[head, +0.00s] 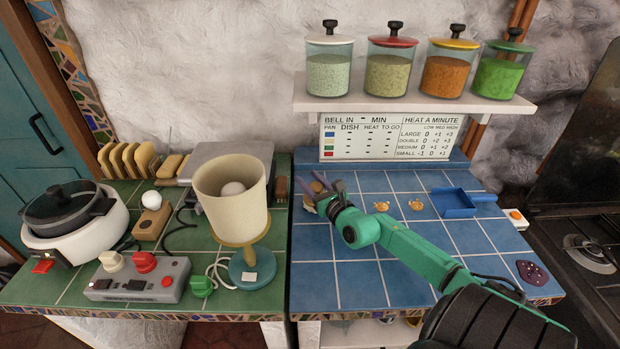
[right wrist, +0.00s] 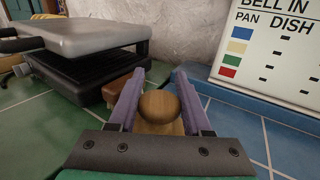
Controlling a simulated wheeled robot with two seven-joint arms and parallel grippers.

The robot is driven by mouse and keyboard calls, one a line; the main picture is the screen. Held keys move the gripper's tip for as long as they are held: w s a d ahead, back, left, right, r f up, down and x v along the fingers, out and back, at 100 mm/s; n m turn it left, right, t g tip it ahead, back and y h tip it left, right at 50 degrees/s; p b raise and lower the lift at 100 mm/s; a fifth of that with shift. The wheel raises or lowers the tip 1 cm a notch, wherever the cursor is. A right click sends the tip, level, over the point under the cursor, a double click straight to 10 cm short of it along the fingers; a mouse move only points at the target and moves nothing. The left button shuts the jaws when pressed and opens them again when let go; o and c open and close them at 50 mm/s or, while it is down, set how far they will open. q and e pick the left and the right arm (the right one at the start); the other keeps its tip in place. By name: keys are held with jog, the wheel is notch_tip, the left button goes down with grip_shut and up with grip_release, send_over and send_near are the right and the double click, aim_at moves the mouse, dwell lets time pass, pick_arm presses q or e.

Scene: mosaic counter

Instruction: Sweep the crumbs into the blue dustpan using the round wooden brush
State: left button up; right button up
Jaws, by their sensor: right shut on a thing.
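The blue dustpan (head: 453,204) lies on the blue tiled counter in the head view, its handle pointing right. Two small orange-brown piles of crumbs (head: 381,206) (head: 416,205) lie on the tiles left of it. My right gripper (head: 318,184) is at the left part of the blue counter, left of the crumbs. In the right wrist view its purple fingers (right wrist: 160,95) are shut on the round wooden brush (right wrist: 160,106), gripping its rounded knob. The brush's underside is hidden, so I cannot tell if it touches the tiles. My left gripper is not in view.
A contact grill (right wrist: 90,40) and a brown block (right wrist: 122,88) are near the brush on the green counter. A lamp (head: 232,200) stands left. A sign (head: 390,137) is behind the blue counter; a dark red trivet (head: 533,272) lies front right. The front blue tiles are mostly clear.

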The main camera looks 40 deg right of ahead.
aim_at(319, 185)
jog(key=shift+f, duration=0.1)
jog(key=shift+s, duration=0.2)
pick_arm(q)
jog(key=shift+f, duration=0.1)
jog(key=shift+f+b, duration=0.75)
pick_arm(e)
jog(key=shift+f, duration=0.55)
jog(key=shift+s+d+f+b, duration=0.15)
jog(key=shift+s+d+b, duration=0.1)
jog(key=shift+b, duration=0.1)
jog(key=shift+s+d+b, duration=0.5)
jog(key=shift+d, duration=0.15)
jog(key=shift+s+d, duration=0.35)
jog(key=shift+d, duration=0.05)
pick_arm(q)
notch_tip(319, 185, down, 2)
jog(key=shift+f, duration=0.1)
pick_arm(e)
jog(key=shift+r, duration=0.25)
